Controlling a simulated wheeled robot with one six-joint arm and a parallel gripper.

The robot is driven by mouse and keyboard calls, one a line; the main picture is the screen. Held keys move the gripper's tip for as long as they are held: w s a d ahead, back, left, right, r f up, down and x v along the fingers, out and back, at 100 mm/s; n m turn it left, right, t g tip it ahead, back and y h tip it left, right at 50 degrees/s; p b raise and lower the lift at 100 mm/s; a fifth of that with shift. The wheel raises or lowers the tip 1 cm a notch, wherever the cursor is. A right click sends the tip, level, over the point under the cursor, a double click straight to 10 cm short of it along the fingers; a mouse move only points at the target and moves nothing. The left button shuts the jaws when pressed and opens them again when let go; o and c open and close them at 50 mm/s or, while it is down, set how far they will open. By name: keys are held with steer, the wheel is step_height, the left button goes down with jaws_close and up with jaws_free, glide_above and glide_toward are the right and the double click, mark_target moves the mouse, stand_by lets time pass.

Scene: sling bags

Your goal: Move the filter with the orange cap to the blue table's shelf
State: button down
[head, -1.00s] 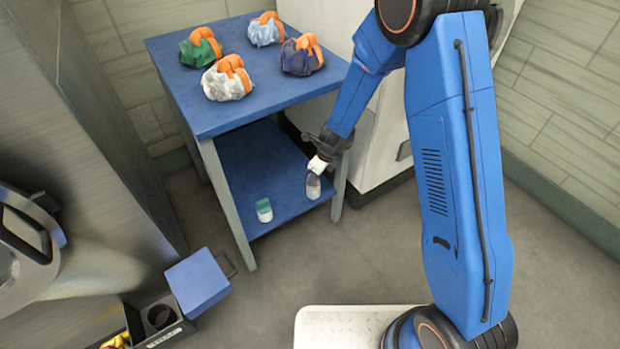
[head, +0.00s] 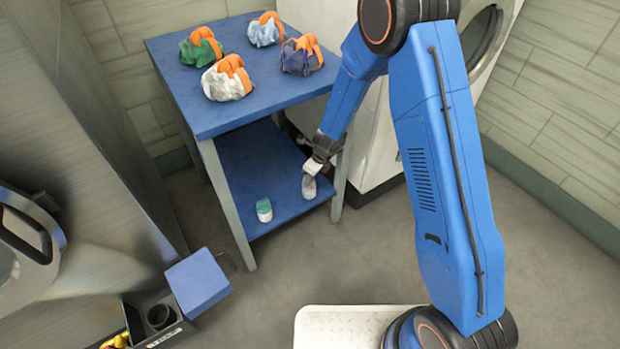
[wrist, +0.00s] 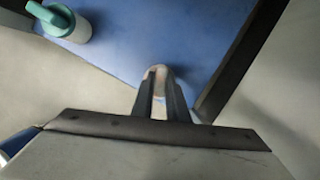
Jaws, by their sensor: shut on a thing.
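A small pale grey filter (head: 309,188) is at the right front part of the blue table's lower shelf (head: 262,168). My gripper (head: 313,168) is shut on its top end from above. In the wrist view, my gripper (wrist: 158,88) has the rounded pale end of the filter (wrist: 158,71) between its fingers, with a faint orange-pink tint. The jaws hide most of the cap, so its colour is not clear. The filter looks nearly upright; I cannot tell whether its base touches the shelf. The blue table (head: 205,118) stands at the back.
A second filter with a teal cap (head: 264,209) stands on the shelf to the left; it also shows in the wrist view (wrist: 66,22). A table leg (head: 341,178) is close on the right. Several sling bags (head: 227,80) lie on the tabletop. A blue box (head: 197,281) is at lower left.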

steer(key=shift+f, duration=0.15)
steer(key=c, duration=1.7)
jaws_free()
steer(key=shift+c, duration=0.2)
steer(key=v, duration=1.2)
steer(key=shift+s+d, duration=0.1)
